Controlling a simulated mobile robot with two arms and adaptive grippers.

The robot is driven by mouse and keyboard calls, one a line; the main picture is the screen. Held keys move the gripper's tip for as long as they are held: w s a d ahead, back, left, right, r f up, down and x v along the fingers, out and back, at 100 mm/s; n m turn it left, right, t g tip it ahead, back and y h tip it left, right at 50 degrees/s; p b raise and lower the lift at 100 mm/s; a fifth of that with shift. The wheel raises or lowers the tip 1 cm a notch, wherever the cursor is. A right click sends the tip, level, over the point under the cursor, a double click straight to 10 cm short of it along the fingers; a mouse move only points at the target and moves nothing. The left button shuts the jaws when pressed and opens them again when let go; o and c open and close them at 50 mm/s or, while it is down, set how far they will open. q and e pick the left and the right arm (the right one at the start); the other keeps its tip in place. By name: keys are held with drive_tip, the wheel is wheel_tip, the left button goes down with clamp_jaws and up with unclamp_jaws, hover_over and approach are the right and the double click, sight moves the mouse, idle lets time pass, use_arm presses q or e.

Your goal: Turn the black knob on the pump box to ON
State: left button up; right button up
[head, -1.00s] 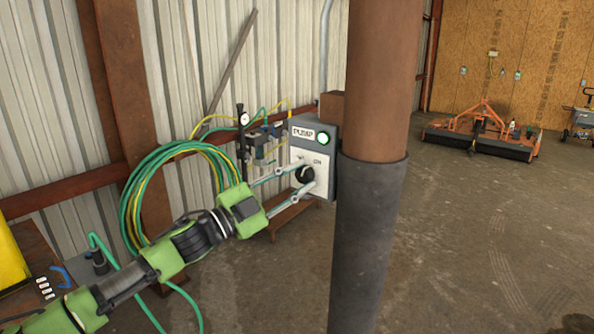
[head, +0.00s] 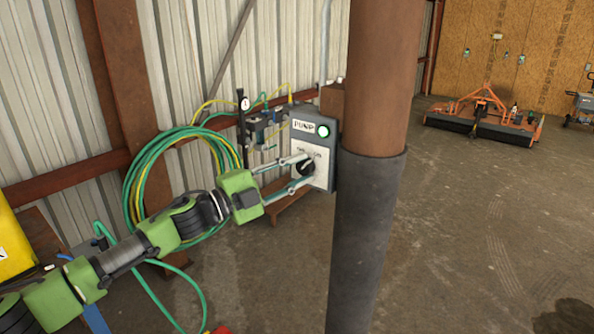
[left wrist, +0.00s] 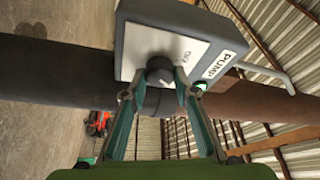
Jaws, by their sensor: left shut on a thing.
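The grey pump box (head: 326,172) with a white front plate and a PUMP label hangs at the wall beside the brown post in the head view. A round green lamp (head: 323,131) glows on it. The black knob (head: 307,168) sits on the plate; its pointer direction is too small to tell. My left gripper (head: 306,170) reaches in from the left, its two fingers shut on the knob from either side. In the left wrist view the knob (left wrist: 160,70) lies between the fingertips, in front of the box (left wrist: 150,12). My right gripper is out of view.
A thick brown post with a dark sleeve (head: 370,220) stands close to the right of the box. Green and yellow hose coils (head: 150,185) hang on the wall behind my left arm. An orange implement (head: 485,115) stands far back; the floor right of the post is open.

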use_arm(q)
drive_tip(key=o, duration=1.1)
drive_tip(key=v, duration=1.2)
drive_tip(key=shift+w+f, duration=0.1)
